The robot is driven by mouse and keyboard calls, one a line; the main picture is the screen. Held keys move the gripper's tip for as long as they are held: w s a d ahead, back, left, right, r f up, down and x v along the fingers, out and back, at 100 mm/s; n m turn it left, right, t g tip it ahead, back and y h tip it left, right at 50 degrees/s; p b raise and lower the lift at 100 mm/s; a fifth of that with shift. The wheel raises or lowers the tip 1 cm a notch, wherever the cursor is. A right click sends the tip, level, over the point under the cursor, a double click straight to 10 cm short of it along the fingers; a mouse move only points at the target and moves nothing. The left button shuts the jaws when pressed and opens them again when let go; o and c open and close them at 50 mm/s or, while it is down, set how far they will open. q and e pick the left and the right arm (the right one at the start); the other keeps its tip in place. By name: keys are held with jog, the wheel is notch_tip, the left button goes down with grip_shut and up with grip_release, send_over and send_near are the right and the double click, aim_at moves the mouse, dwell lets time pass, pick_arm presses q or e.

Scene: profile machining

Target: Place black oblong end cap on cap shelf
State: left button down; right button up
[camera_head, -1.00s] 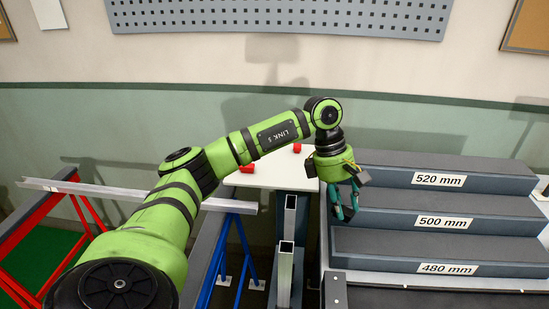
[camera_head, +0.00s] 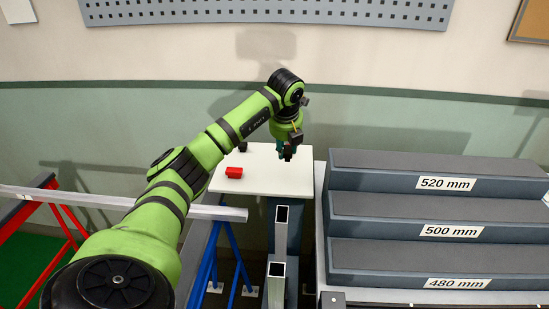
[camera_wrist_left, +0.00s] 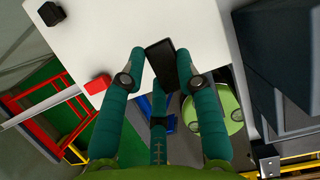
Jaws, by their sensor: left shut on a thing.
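My left gripper (camera_head: 285,153) is over the right part of the white shelf top (camera_head: 262,182). In the left wrist view (camera_wrist_left: 163,85) its fingers are shut on a black oblong end cap (camera_wrist_left: 161,62), which sits between the fingertips with the white top behind it. In the head view the held cap is small and dark against the fingers. I cannot tell whether it touches the surface. My right gripper is in neither view.
A red cap (camera_head: 234,173) and a small black piece (camera_head: 242,147) stand on the white top's left part. Grey steps marked 520, 500 and 480 mm (camera_head: 430,205) rise on the right. Upright metal profiles (camera_head: 280,240) stand in front. The white top's middle is clear.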

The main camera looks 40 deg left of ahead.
pick_arm(q)
notch_tip(320, 180, down, 7)
jog(key=shift+s+d+f+p, duration=0.1)
jog(key=shift+d+p, duration=0.05)
jog(key=shift+p, duration=0.75)
jog(key=shift+f, duration=0.35)
jog(key=shift+f, duration=0.1)
jog(key=c, duration=0.9)
grip_release()
